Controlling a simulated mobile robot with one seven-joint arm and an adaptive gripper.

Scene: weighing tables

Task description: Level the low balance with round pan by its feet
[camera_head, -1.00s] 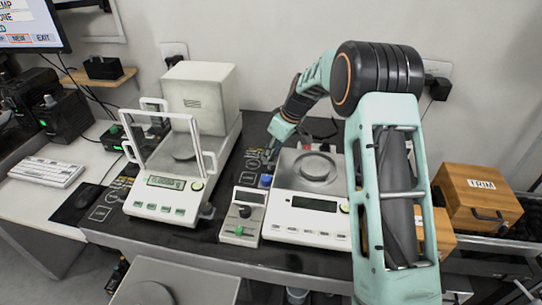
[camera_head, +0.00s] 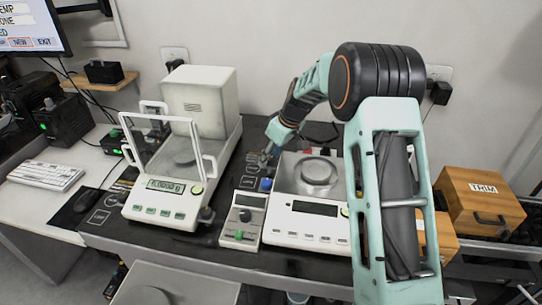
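The low balance (camera_head: 306,234) is a white box with a steel top and a round pan (camera_head: 319,171), standing on the dark table right of centre. Its front display (camera_head: 315,207) looks dark. My gripper (camera_head: 265,160) points down by the balance's back left corner. Its fingers are small and dark here, so I cannot tell whether they touch anything or how far apart they are. A blue knob (camera_head: 266,184) shows at the balance's left side, just in front of the gripper. My arm hides the balance's right side, and the other feet are not clearly seen.
A small control box (camera_head: 243,218) with a green button stands against the balance's left side. A taller balance with an open glass shield (camera_head: 165,191) stands further left. A wooden box marked TRIM (camera_head: 478,198) is at the right. A wall lies close behind.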

